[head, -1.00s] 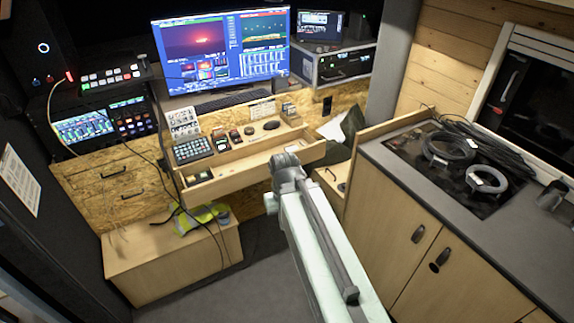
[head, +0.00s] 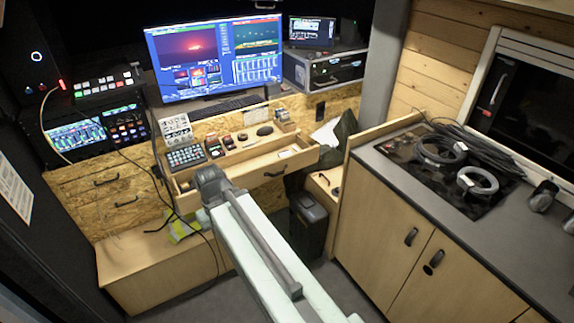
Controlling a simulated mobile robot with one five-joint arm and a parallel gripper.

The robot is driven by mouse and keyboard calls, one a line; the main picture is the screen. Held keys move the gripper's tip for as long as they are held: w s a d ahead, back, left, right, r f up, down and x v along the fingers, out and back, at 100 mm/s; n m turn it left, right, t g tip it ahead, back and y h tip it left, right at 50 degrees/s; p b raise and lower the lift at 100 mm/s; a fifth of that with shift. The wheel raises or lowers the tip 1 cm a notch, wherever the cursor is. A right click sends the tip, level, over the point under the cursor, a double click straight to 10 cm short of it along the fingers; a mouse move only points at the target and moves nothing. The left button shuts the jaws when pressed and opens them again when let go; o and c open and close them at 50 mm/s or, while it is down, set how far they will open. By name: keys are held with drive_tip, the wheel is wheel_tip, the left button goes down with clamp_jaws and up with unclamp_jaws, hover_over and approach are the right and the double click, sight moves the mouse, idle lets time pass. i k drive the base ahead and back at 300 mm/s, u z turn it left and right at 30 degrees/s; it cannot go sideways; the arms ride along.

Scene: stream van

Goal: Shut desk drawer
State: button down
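The desk drawer (head: 300,162) is pulled out below the monitor. It is a light wooden drawer with a dark handle on its front. A keypad, small boxes and other small items show in and behind it. My arm reaches up from the lower right, and my gripper (head: 207,182) is at the left part of the drawer front, covering it there. I cannot tell whether it touches the drawer. The fingers are hidden or too small to read.
A large monitor (head: 215,58) and a keyboard stand behind the drawer. A black bin (head: 309,222) is right of my arm. A wooden bench (head: 150,268) with a yellow vest is at lower left. A counter (head: 400,175) with coiled cables is at right. Loose cables hang at left.

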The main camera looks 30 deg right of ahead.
sight(249, 170)
drive_tip(key=i, duration=0.85)
drive_tip(key=z, duration=0.05)
